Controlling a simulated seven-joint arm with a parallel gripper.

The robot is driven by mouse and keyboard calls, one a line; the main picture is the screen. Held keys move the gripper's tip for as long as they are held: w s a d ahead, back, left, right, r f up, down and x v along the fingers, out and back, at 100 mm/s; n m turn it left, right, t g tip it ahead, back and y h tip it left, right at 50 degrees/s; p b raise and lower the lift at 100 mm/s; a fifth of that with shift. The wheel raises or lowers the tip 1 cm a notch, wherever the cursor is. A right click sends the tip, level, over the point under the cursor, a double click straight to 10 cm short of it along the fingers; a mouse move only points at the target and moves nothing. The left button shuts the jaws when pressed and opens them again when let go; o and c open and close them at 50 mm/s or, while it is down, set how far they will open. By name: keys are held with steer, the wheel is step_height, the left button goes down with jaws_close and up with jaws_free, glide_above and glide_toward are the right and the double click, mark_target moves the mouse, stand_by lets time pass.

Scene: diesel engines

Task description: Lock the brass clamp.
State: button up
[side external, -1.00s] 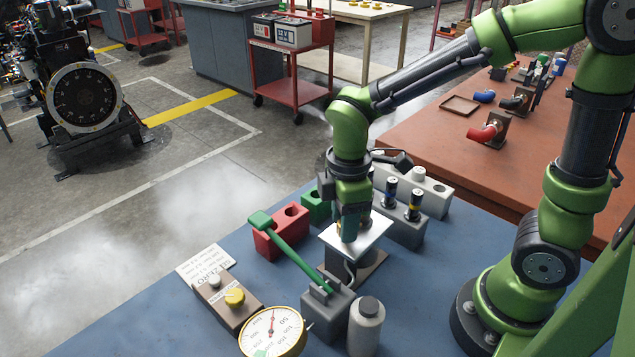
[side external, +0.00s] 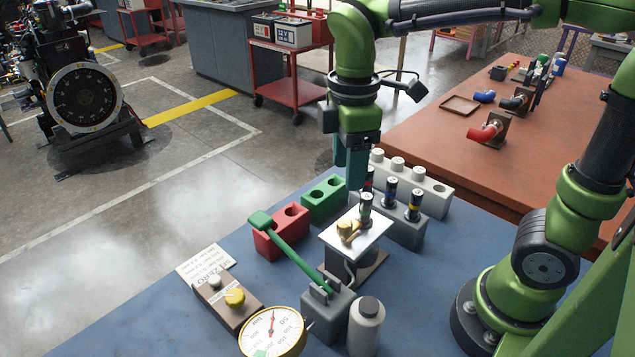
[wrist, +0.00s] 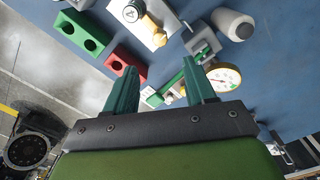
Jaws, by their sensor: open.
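The brass clamp (side external: 347,231) is on the bright metal plate (side external: 372,238) of a small stand. A dark cylindrical injector (side external: 365,210) stands upright right beside it; I cannot tell whether the clamp touches it. The clamp's exact lever position is too small to tell.
A green-handled pump lever (side external: 290,252) slants up left of the stand, near a pressure gauge (side external: 272,331) and grey bottle (side external: 366,328). Red (side external: 280,232) and green (side external: 323,200) blocks stand behind left. A grey rack (side external: 405,225) with dark injectors stands right.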

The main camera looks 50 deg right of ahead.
step_height(320, 180, up, 5)
steer(key=shift+f, duration=0.1)
stand_by(0.4)
steer(key=s+d+f+m+t+y, duration=0.2)
steer(key=s+d+f+m+t, duration=0.2)
steer(key=m, duration=1.1)
steer(key=s+d+t, duration=0.1)
steer(key=d+t, duration=0.1)
steer(key=t, duration=0.1)
steer(key=shift+s+f, duration=0.2)
steer(key=shift+f, duration=0.15)
